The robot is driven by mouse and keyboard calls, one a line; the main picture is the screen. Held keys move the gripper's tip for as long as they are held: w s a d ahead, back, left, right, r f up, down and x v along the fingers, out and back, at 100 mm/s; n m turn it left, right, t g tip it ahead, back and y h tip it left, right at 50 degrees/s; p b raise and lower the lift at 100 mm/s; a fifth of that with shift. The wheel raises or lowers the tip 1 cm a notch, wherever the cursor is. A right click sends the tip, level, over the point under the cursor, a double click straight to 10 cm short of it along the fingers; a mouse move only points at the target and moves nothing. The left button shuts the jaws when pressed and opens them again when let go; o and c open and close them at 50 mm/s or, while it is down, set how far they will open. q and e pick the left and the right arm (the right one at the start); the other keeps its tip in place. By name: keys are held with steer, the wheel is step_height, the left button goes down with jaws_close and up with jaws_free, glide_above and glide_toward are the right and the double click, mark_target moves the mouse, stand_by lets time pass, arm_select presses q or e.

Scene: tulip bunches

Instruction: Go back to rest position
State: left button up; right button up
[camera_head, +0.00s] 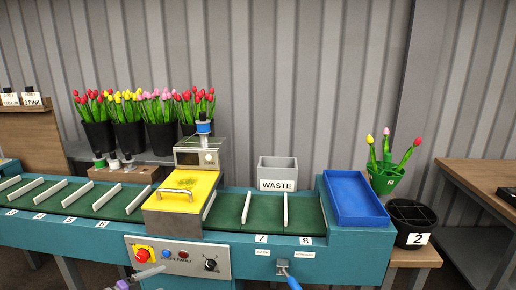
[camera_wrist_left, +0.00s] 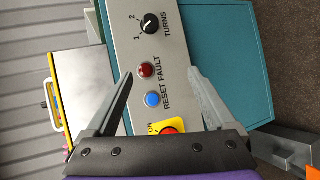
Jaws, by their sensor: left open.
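My left gripper (camera_head: 140,276) shows at the bottom edge of the head view, in front of the control panel (camera_head: 222,262). In the left wrist view the gripper (camera_wrist_left: 160,64) has its two dark fingers spread apart with nothing between them. The panel (camera_wrist_left: 118,40) lies beyond the fingers, with a black turns knob (camera_wrist_left: 149,25), a red fault lamp (camera_wrist_left: 146,70), a blue reset button (camera_wrist_left: 153,100) and a red button on a yellow plate (camera_wrist_left: 156,128) partly hidden by the gripper base. I cannot tell if the gripper touches the panel. My right gripper is not in view.
A green conveyor (camera_head: 228,210) with white dividers runs under a yellow cover (camera_head: 181,191). Black buckets of tulips (camera_head: 162,136) stand behind. A waste bin (camera_head: 277,172), blue tray (camera_head: 355,196), green tulip holder (camera_head: 384,178) and black bucket (camera_head: 411,222) stand right. A blue-handled lever (camera_head: 289,279) sticks out front.

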arm_select(q)
steer(key=s+d+r+m+g+y, duration=0.25)
steer(key=s+d+m+g, duration=0.25)
steer(key=s+d, duration=1.05)
steer(key=s+f+m+g+y, duration=0.1)
steer(key=s+f+m+y, duration=0.15)
steer(key=s, duration=0.95)
steer(key=s+f+m+g+y, duration=0.15)
steer(key=s+m+y, duration=0.25)
steer(key=s, duration=0.7)
step_height(320, 180, up, 22)
steer(key=w+t+p, duration=0.1)
steer(key=p, duration=1.8)
steer(key=shift+w+f, duration=0.2)
steer(key=shift+w, duration=0.2)
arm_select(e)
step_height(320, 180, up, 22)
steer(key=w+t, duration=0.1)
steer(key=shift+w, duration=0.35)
arm_select(q)
steer(key=shift+s+t, duration=0.1)
steer(key=shift+t, duration=0.15)
